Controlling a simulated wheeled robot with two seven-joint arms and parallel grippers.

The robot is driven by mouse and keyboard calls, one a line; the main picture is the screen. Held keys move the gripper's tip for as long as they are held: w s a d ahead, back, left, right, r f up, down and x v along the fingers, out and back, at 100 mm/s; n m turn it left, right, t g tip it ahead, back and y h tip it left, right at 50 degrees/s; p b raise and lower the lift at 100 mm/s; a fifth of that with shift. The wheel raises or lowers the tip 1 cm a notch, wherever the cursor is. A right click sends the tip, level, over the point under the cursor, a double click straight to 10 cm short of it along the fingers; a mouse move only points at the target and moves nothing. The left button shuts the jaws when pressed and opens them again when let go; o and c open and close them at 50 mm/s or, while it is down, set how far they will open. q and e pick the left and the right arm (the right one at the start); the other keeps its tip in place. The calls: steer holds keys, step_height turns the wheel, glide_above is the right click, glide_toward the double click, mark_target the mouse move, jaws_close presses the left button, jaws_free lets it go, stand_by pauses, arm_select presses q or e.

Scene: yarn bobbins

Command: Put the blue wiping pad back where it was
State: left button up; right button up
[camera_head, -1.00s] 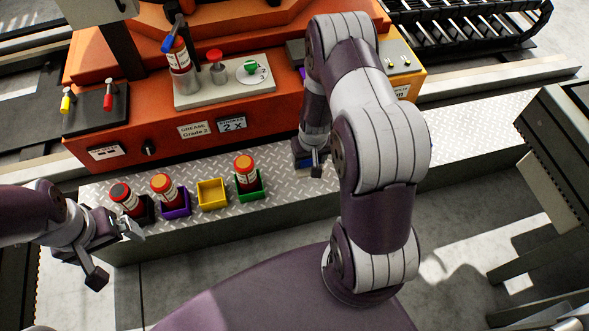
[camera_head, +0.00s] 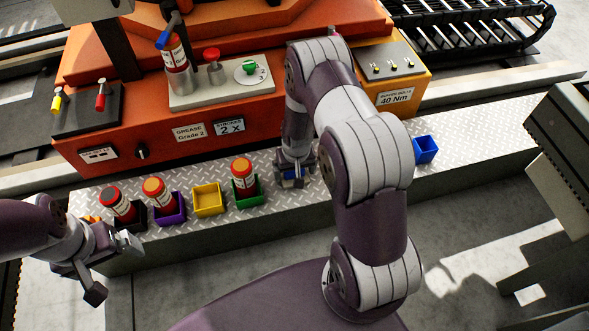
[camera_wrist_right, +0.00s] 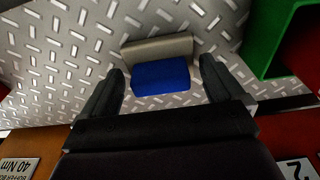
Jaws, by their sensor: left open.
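The blue wiping pad (camera_wrist_right: 160,77), with a grey strip along one side, lies on the diamond-plate ledge in the right wrist view. A bit of its blue shows under my right gripper (camera_head: 293,180) in the head view. In the right wrist view the right gripper (camera_wrist_right: 160,82) is open, one finger on each side of the pad, with visible gaps between pad and fingers. My left gripper (camera_head: 113,268) is open and empty at the ledge's front left, near the black bin.
On the ledge (camera_head: 335,200) stand a black bin, a purple bin (camera_head: 172,215) and a green bin (camera_head: 248,196), each with a red tube, an empty yellow bin (camera_head: 208,199) and a blue bin (camera_head: 425,150). The orange machine (camera_head: 150,125) is behind.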

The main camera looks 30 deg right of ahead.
steer(key=shift+r, duration=0.1)
steer(key=s+a+r+n+p, duration=0.1)
steer(key=s+a+r+p, duration=0.1)
steer(key=r, duration=0.6)
steer(key=s+a+r+p, duration=0.2)
steer(key=r+p, duration=0.1)
steer(key=r, duration=0.5)
steer(key=s+a+r+n+p, duration=0.1)
steer(key=s+a+r+p, duration=0.1)
steer(key=r, duration=0.7)
steer(key=s+a+r, duration=0.2)
steer(key=s+r, duration=0.3)
steer(key=s, duration=0.2)
steer(key=shift+s+n, duration=0.3)
steer(key=shift+n, duration=0.1)
steer(key=shift+a, duration=0.1)
step_height(320, 180, up, 40)
steer(key=p, duration=4)
steer(key=shift+f, duration=0.15)
